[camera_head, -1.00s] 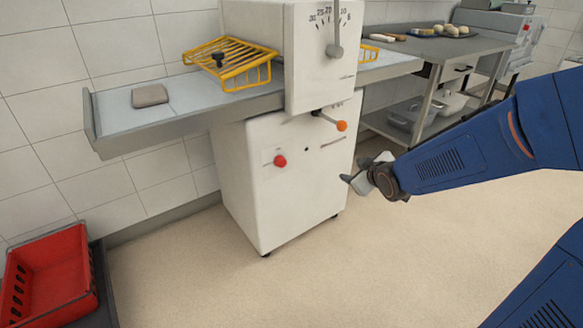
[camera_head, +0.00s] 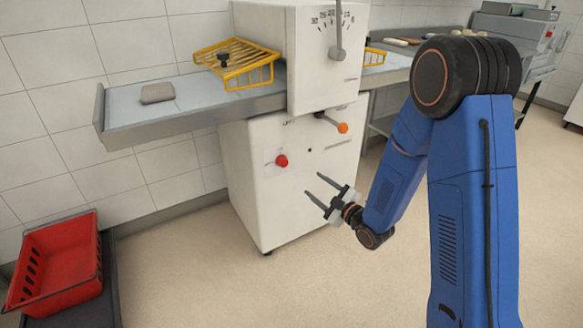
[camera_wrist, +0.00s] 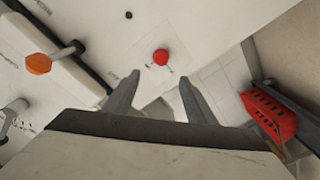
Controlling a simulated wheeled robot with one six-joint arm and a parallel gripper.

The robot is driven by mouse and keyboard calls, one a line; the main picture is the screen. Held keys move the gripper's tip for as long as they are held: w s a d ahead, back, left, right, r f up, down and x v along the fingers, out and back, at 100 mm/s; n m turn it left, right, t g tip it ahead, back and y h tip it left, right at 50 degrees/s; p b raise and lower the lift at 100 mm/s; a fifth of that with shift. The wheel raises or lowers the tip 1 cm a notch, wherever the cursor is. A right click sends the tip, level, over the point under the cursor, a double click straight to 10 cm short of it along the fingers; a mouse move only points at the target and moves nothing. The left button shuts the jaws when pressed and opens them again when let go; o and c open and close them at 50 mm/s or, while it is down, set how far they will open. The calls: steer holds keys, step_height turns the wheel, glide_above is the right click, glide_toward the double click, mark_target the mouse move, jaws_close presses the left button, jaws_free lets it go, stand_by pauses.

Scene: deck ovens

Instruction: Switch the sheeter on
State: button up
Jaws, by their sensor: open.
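The sheeter (camera_head: 262,215) is a white machine with a dial and lever on its upper block. A red knob (camera_head: 281,161) sits on a plate on its front panel; it also shows in the wrist view (camera_wrist: 161,57), ahead of and between the fingers. An orange-ended lever (camera_head: 342,128) is up to the right of the knob, and shows at the left in the wrist view (camera_wrist: 38,64). My gripper (camera_head: 314,186) is open and empty, in front of the panel, lower and to the right of the red knob, apart from it.
A grey bed (camera_head: 160,125) extends left from the sheeter with a dough piece (camera_head: 157,93) on it. A yellow wire guard (camera_head: 238,62) is above the bed. A red crate (camera_head: 52,262) stands at the lower left. The floor between crate and sheeter is clear.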

mark_target(285, 164)
steer(key=shift+y, duration=0.3)
steer(key=x, duration=1.7)
steer(key=shift+a+f, duration=0.1)
steer(key=shift+a, duration=0.1)
steer(key=shift+c, duration=0.5)
steer(key=c, duration=0.9)
